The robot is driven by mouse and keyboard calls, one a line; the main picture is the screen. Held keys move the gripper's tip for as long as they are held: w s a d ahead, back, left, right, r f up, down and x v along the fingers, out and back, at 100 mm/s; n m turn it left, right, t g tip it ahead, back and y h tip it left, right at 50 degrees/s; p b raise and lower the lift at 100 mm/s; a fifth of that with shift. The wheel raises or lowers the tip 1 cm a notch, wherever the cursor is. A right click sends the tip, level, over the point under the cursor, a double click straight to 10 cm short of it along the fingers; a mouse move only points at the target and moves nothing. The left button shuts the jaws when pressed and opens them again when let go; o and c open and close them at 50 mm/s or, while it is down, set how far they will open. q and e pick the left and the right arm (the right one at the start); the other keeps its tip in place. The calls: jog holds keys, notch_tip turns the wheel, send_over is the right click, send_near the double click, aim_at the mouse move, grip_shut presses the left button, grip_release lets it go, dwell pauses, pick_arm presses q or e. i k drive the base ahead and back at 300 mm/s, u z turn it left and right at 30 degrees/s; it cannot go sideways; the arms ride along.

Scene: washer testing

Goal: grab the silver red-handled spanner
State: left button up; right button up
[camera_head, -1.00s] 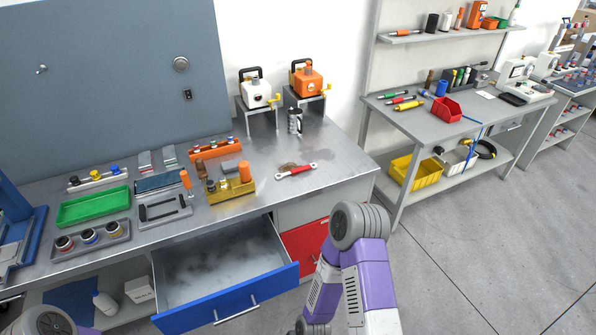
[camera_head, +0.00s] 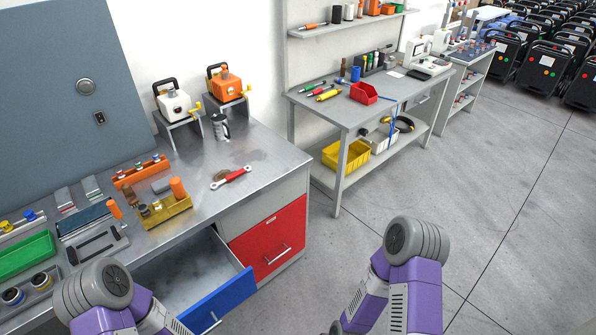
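The silver spanner with a red handle (camera_head: 232,177) lies flat on the steel workbench (camera_head: 270,160), near its right end. Its silver ends show on both sides of the red grip. It lies apart from the other items, with a brown patch or small object just behind it. My two purple-and-grey arms show at the bottom of the picture, one at the left and one right of centre. Neither gripper shows in this view, and neither arm touches the spanner.
An open blue-fronted drawer (camera_head: 222,300) juts out below the bench, beside a closed red drawer (camera_head: 270,240). A second bench (camera_head: 345,115) is behind right. The floor at right is clear.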

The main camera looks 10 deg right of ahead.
aim_at(233, 175)
jog(key=z, duration=1.2)
jog(key=i, duration=3.25)
jog(key=u, duration=4.3)
